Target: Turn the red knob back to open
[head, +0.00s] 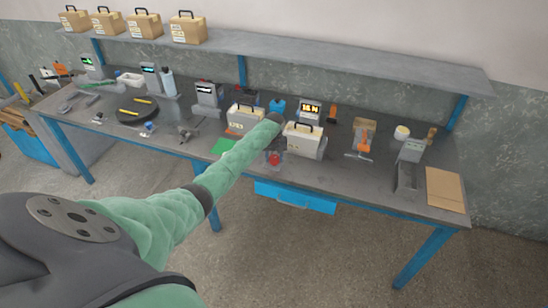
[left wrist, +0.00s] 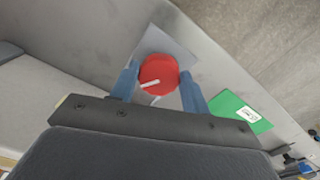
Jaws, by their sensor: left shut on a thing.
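The red knob (left wrist: 158,72) is a round cap with a white pointer line, set on a square grey plate (left wrist: 172,42) in the left wrist view. In the head view the red knob (head: 274,159) shows small near the table's front edge, below the end of my left arm. My left gripper (left wrist: 160,76) has its two blue fingers on either side of the knob and is shut on it. The white line points toward the lower left in the wrist view. My right gripper is not in view.
Boxes with black handles stand on the bench left (head: 246,118) and right (head: 304,139) of the knob. A green card (left wrist: 240,111) lies near it. The grey bench (head: 180,148) holds several devices and tools. Cardboard boxes (head: 188,27) stand on the shelf above.

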